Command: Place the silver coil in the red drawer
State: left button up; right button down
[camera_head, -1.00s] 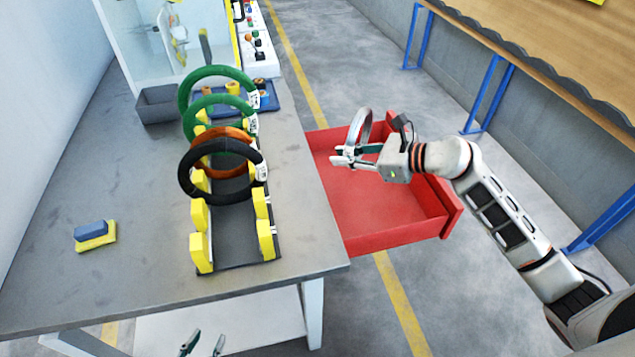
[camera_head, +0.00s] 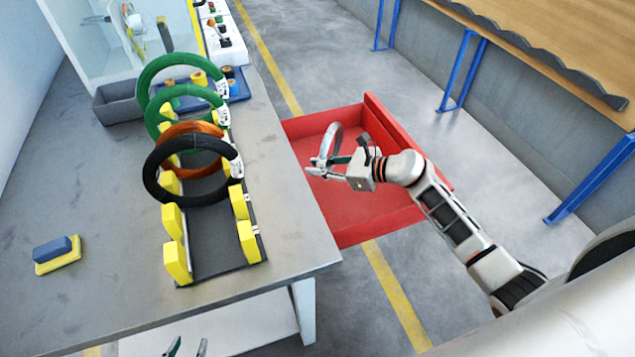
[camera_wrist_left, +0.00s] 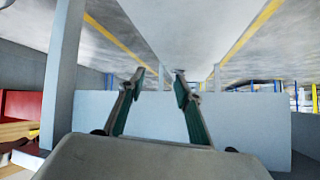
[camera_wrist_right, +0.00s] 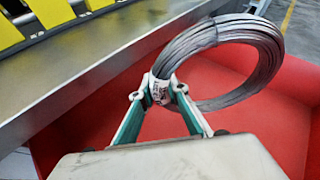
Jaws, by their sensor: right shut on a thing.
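The silver coil (camera_wrist_right: 258,45) is held by my right gripper (camera_wrist_right: 160,88), which is shut on its rim near a white label. In the head view the right gripper (camera_head: 322,170) and the silver coil (camera_head: 333,138) are over the open red drawer (camera_head: 352,229). The drawer's red floor also shows under the coil in the right wrist view (camera_wrist_right: 265,125). I cannot tell how high the coil is above the floor. My left gripper (camera_wrist_left: 160,78) is open and empty; its fingertips (camera_head: 187,347) show low in the head view, in front of the table.
A black coil (camera_head: 150,185), an orange coil and two green coils stand on a rack with yellow posts (camera_head: 177,258) on the grey table (camera_head: 110,290). A blue and yellow block (camera_head: 57,255) lies at left. A wooden-topped bench (camera_head: 560,60) stands at right.

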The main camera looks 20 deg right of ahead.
notch_tip(320, 180, down, 2)
jog(key=shift+w, duration=0.1)
notch_tip(320, 180, down, 4)
jog(key=shift+r+b, duration=0.1)
jog(key=shift+b, duration=0.65)
pick_arm(q)
jog(key=shift+w+a+f, duration=0.2)
jog(key=shift+w+f, duration=0.05)
jog(key=shift+f, duration=0.2)
pick_arm(e)
jog(key=shift+r, duration=0.1)
jog(key=shift+f, duration=0.3)
jog(key=c, duration=2)
grip_release()
pick_arm(q)
jog(key=shift+s+f, duration=0.2)
jog(key=shift+f, duration=0.05)
pick_arm(e)
jog(key=shift+o, duration=0.2)
